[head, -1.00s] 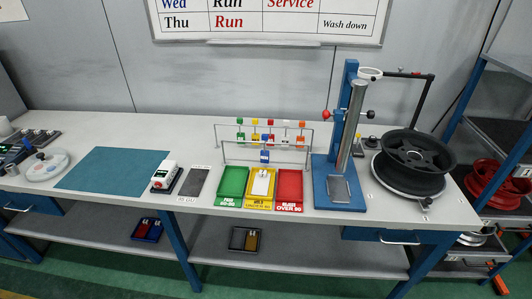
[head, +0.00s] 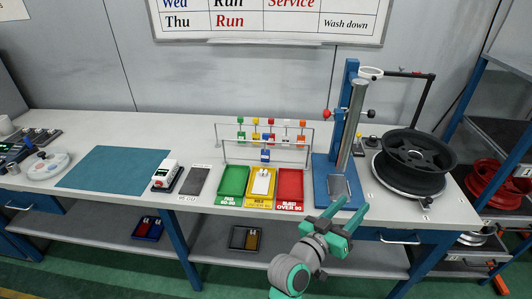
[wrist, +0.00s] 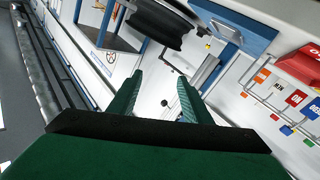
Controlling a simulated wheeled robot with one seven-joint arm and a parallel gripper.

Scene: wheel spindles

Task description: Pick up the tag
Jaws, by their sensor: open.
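Several small coloured tags hang on a wire rack (head: 311,147) at the back middle of the bench. The upper row has a green tag (head: 239,121), a yellow tag (head: 256,122), an orange tag (head: 303,124) and others; a blue tag (head: 265,155) hangs lower in front. I cannot tell which tag is meant. My gripper (head: 352,209) is open and empty, near the bench's front edge, right of the rack and in front of the blue stand. In the wrist view its fingers (wrist: 156,98) are apart; some tags (wrist: 295,97) show at the right.
Green (head: 232,184), yellow (head: 260,202) and red (head: 290,186) trays stand before the rack; a white object lies in the yellow one. The blue stand (head: 325,180) with its upright column and a black wheel (head: 418,152) are to the right. The teal mat (head: 115,167) is bare.

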